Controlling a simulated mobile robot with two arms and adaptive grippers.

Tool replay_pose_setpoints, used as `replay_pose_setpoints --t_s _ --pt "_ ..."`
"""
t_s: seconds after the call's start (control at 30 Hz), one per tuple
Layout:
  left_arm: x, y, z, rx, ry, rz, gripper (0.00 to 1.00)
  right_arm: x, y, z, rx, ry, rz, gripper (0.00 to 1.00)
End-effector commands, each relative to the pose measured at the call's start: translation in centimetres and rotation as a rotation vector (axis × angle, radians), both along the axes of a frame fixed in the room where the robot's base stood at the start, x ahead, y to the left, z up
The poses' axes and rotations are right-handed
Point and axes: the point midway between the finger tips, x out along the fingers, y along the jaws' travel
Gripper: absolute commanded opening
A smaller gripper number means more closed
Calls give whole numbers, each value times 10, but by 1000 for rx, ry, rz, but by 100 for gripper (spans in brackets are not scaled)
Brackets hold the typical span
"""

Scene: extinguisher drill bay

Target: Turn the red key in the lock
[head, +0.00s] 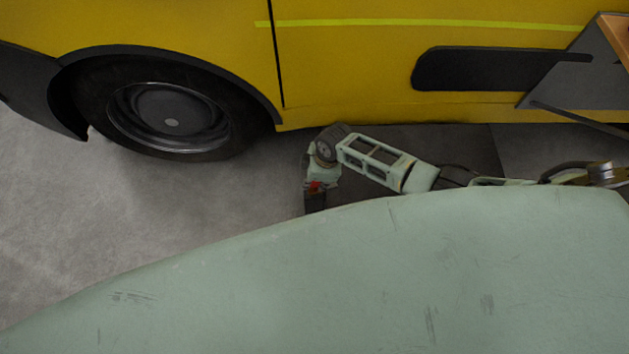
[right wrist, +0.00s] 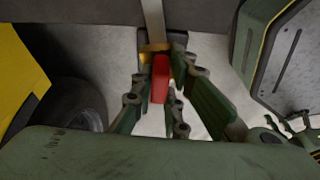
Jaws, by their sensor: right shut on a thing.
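The red key (right wrist: 160,78) stands between the fingers of my right gripper (right wrist: 159,62) in the right wrist view. The gripper is shut on it. A brass-coloured part (right wrist: 154,48), apparently the lock, is just beyond the key, below a pale upright strip. Whether the key sits fully in the lock is hidden. In the head view my right gripper (head: 316,188) points down beside the yellow vehicle, and a small bit of red shows at it. The lock cannot be made out there.
A yellow vehicle (head: 350,65) with a black wheel (head: 172,115) stands close behind my right arm. A grey panel (head: 570,75) juts out at the upper right. Grey concrete floor (head: 200,210) is clear to the left of the gripper.

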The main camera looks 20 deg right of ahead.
Motion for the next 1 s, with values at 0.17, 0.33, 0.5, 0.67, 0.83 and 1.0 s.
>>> replay_pose_setpoints --t_s 0.17,0.33,0.5,0.67,0.83,1.0 --pt "-1 1 4 1 1 -1 59 0 0 1 0 -1 -43 0" --pt "0 1 4 1 1 -1 59 1 0 0 0 -1 -49 0" --pt "0 1 4 1 1 -1 59 0 0 0 0 -1 -49 0" --pt "0 1 8 1 1 0 59 0 0 2 0 -1 -85 0" --pt "0 1 14 1 1 0 59 0 1 2 1 0 -149 0" --pt "1 1 14 1 0 0 59 0 0 0 1 -1 -176 21"
